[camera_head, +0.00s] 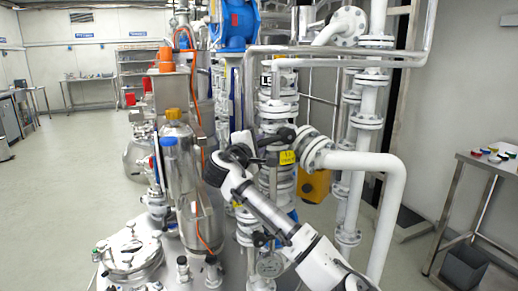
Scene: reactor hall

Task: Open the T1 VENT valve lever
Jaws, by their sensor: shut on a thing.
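A yellow tag (288,157) hangs on the white flanged column in the middle of the view; its small print is hard to read, but it seems to begin with T1. A dark valve lever (287,134) shows just above the tag, partly hidden. My gripper (271,146) is at the column, reaching in from the left beside the tag, and is shut on the lever. The fingertips are small and partly hidden, so the exact grip and the lever's angle cannot be told.
A white elbow pipe (385,162) with a flange stands close to the right of the gripper. A steel vessel (178,150) with an orange cable stands to the left. A pressure gauge (270,265) is below. Open floor (60,180) lies at the left.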

